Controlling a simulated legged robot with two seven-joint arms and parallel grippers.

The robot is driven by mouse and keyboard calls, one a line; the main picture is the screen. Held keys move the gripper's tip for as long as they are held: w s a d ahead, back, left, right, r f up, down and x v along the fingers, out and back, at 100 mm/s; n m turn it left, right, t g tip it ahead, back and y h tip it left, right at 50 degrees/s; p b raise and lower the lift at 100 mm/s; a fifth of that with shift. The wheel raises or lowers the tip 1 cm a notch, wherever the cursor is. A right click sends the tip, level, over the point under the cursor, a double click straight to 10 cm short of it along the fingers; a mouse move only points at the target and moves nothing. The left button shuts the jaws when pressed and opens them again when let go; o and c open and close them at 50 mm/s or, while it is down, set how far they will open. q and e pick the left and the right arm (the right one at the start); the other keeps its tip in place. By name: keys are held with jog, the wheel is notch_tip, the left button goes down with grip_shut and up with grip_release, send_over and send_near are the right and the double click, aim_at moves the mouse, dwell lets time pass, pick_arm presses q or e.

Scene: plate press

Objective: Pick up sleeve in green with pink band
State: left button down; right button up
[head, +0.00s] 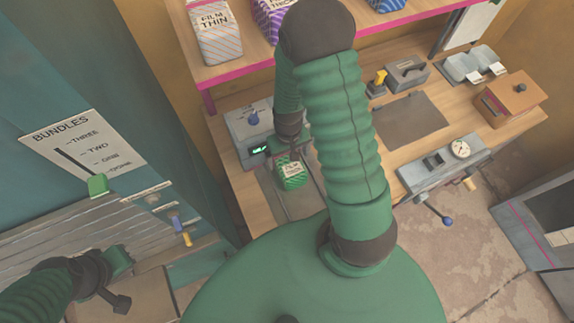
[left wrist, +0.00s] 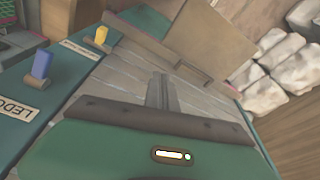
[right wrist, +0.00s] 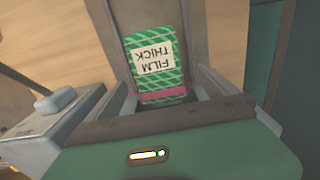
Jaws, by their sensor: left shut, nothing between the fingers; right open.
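The green patterned sleeve with a pink band (right wrist: 160,85) has a white label reading "FILM THICK", upside down in the right wrist view. It also shows in the head view (head: 290,182), on a grey plate on the wooden bench. My right gripper (right wrist: 167,98) is open, with its fingers on either side of the sleeve's banded end; contact is unclear. It also shows in the head view (head: 297,152), just behind the sleeve. My left gripper (left wrist: 162,90) is shut and empty over grey slats, and shows at lower left in the head view (head: 120,300).
A grey machine with a blue knob (head: 253,118) stands just left of the sleeve. The pink-edged shelf (head: 240,72) above holds other sleeves, including an orange-striped one (head: 216,42). A gauge unit (head: 445,165) and brown box (head: 510,100) stand right. A dark mat (head: 410,120) is bare.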

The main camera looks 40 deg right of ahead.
aim_at(289, 162)
jog(key=f, duration=0.2)
jog(key=f+p, duration=0.1)
jog(key=shift+s+a+f, duration=0.15)
jog(key=shift+s+f, duration=0.1)
jog(key=shift+f, duration=0.1)
jog(key=shift+d+f, duration=0.2)
jog(key=shift+f, duration=0.1)
jog(key=shift+w+d+f, duration=0.1)
jog(key=shift+d+f, duration=0.05)
jog(key=shift+d, duration=0.15)
jog(key=shift+c, duration=1)
jog(key=shift+a, duration=0.4)
jog(key=c, duration=1.2)
jog(key=shift+d, duration=0.1)
jog(key=c, duration=0.3)
jog(key=shift+d, duration=0.15)
jog(key=shift+c, duration=0.2)
